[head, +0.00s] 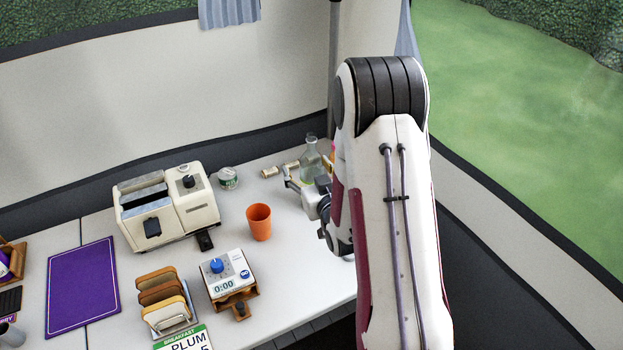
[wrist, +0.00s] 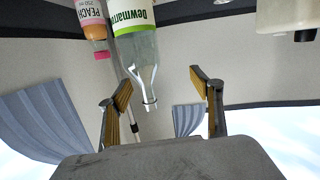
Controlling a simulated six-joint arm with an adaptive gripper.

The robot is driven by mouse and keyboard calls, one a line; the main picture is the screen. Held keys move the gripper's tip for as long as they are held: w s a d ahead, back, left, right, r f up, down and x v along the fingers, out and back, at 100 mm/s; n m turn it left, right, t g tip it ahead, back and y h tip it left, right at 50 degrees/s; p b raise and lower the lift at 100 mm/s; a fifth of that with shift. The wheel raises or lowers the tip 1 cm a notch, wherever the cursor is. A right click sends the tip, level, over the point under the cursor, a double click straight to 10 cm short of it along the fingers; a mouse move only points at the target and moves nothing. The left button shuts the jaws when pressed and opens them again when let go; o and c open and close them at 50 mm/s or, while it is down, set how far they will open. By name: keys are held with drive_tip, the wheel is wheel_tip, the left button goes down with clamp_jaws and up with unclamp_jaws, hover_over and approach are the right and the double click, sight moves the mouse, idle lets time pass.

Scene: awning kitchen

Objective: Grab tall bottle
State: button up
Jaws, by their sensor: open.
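The tall bottle (head: 311,158) is clear greenish glass and stands at the back right of the table in the head view. In the wrist view, the bottle (wrist: 141,52) appears upside down with a white and green label, its neck showing between the fingers, nearer the left one. My gripper (head: 307,178) is in front of the bottle in the head view, partly hiding its lower part. In the wrist view, my gripper (wrist: 162,76) has its two fingers spread wide with nothing clamped. I cannot tell whether a finger touches the bottle.
A peach-labelled bottle (wrist: 91,28) stands close beside the tall bottle. An orange cup (head: 259,222), a toaster (head: 150,212), a small tin (head: 228,179) and a timer (head: 226,274) are to the left.

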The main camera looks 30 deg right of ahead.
sight(315, 173)
drive_tip(key=f, duration=0.1)
drive_tip(key=s+d+f+t, duration=0.1)
drive_tip(key=f, duration=0.1)
drive_tip(key=shift+d, duration=0.15)
drive_tip(key=shift+s+d+f+m+t+h, duration=0.2)
drive_tip(key=shift+s+d+f, duration=0.05)
drive_tip(key=shift+s+f, duration=0.2)
drive_tip(key=shift+s+d+f+m+t+h, duration=0.2)
drive_tip(key=shift+s+f, duration=0.2)
drive_tip(key=shift+w, duration=0.1)
drive_tip(key=shift+w+d, duration=0.25)
drive_tip(key=shift+w, duration=0.95)
drive_tip(key=shift+w, duration=0.1)
drive_tip(key=shift+w+d+r, duration=0.15)
drive_tip(key=shift+w, duration=0.55)
drive_tip(key=shift+w+d+r, duration=0.15)
drive_tip(key=shift+w, duration=0.5)
drive_tip(key=shift+w+d, duration=0.25)
drive_tip(key=shift+w, duration=0.85)
